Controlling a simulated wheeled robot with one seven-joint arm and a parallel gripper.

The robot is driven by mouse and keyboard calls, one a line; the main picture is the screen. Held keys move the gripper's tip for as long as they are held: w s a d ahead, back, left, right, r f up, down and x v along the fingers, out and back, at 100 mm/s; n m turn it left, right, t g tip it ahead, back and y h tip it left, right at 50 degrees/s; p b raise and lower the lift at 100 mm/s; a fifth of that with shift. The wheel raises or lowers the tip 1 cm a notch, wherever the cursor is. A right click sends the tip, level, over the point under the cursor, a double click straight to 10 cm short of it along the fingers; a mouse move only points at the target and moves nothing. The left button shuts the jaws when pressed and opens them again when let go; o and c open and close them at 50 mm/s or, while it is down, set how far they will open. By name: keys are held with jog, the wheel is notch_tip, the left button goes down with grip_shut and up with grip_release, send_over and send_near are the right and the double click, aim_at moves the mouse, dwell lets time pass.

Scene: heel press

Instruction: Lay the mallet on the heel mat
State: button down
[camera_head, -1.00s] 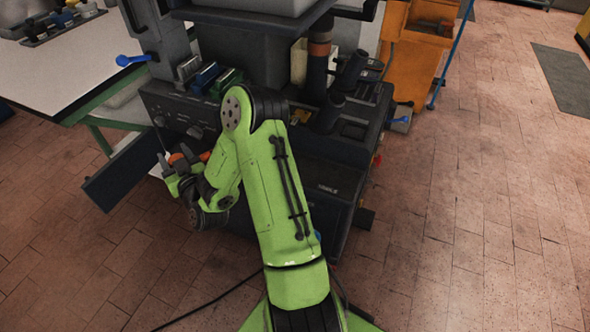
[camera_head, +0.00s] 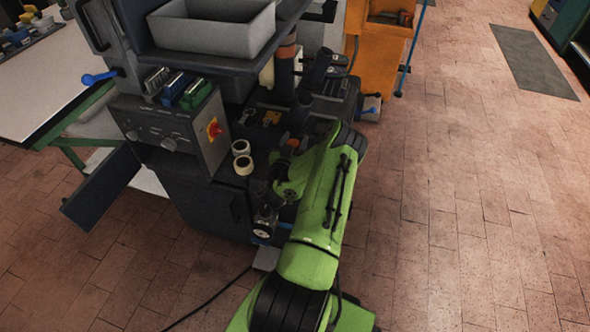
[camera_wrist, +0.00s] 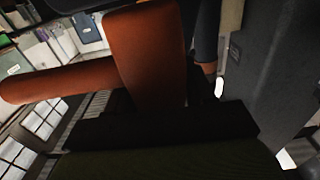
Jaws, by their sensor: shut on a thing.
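My gripper (camera_head: 286,158) is over the right part of the dark press, partly hidden by my own green arm. It is shut on the mallet, of which only a small orange piece (camera_head: 293,143) shows in the head view. In the wrist view the mallet (camera_wrist: 148,52) fills the middle as a broad orange-brown piece, with a rounded orange bar reaching left. The dark gripper edge (camera_wrist: 160,126) lies below it and hides the gripped part. I cannot pick out the heel mat with certainty in either view.
The press carries a grey bin (camera_head: 212,28), a control box with a red switch (camera_head: 213,128) and two pale rolls (camera_head: 242,160). A dark column (camera_head: 285,65) stands behind my gripper. An orange cart (camera_head: 380,45) is behind right. Open floor lies right, with a grey floor mat (camera_head: 533,62).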

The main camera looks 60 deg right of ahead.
notch_tip(320, 180, down, 10)
jog(key=b, duration=0.4)
jog(key=shift+w+r+b, duration=0.1)
jog(key=shift+r+b, duration=0.15)
jog(key=shift+b, duration=0.05)
jog(key=shift+f, duration=0.2)
jog(key=shift+c, duration=2)
grip_release()
